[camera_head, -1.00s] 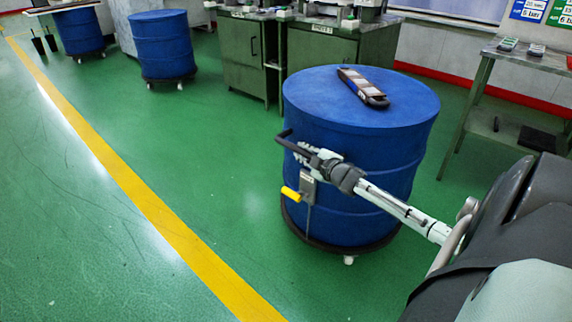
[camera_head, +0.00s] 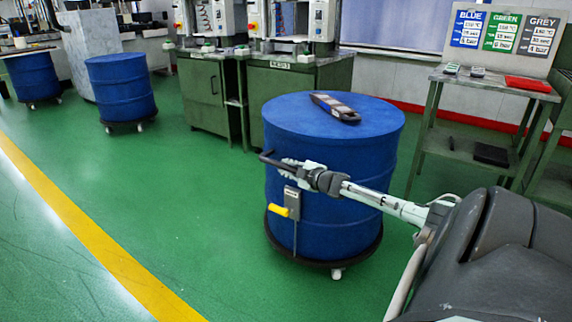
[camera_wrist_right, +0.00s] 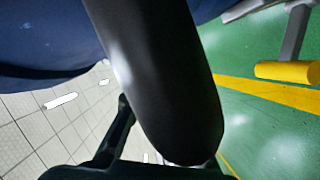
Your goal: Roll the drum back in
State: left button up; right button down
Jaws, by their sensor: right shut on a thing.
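A large blue drum (camera_head: 325,170) stands upright on a dark wheeled base (camera_head: 335,258) with white casters, on the green floor. A dark handle bar (camera_head: 266,158) sticks out at its left side. My right gripper (camera_head: 285,165) is shut on this handle. In the right wrist view the dark handle (camera_wrist_right: 150,60) fills the middle, with the drum's blue side (camera_wrist_right: 45,45) at upper left. A grey box with a yellow lever (camera_head: 278,210) hangs below the handle. My left gripper is not in view.
A dark hand tool (camera_head: 335,107) lies on the drum's lid. Green machine benches (camera_head: 215,95) stand behind, and a shelf table (camera_head: 480,85) stands at the right. Other blue drums (camera_head: 120,88) are at the left. The floor left of the drum is open, with a yellow line (camera_head: 85,235).

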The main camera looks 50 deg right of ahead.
jog(key=shift+d+r, duration=0.3)
jog(key=shift+d, duration=0.1)
jog(key=c, duration=1.4)
grip_release()
jog(key=shift+f, duration=0.1)
jog(key=shift+c, duration=0.2)
jog(key=shift+a+f, duration=0.1)
jog(key=shift+a, duration=0.1)
jog(key=shift+s+a, duration=0.15)
jog(key=shift+s, duration=0.4)
jog(key=shift+r+v, duration=0.2)
jog(key=shift+v, duration=5.25)
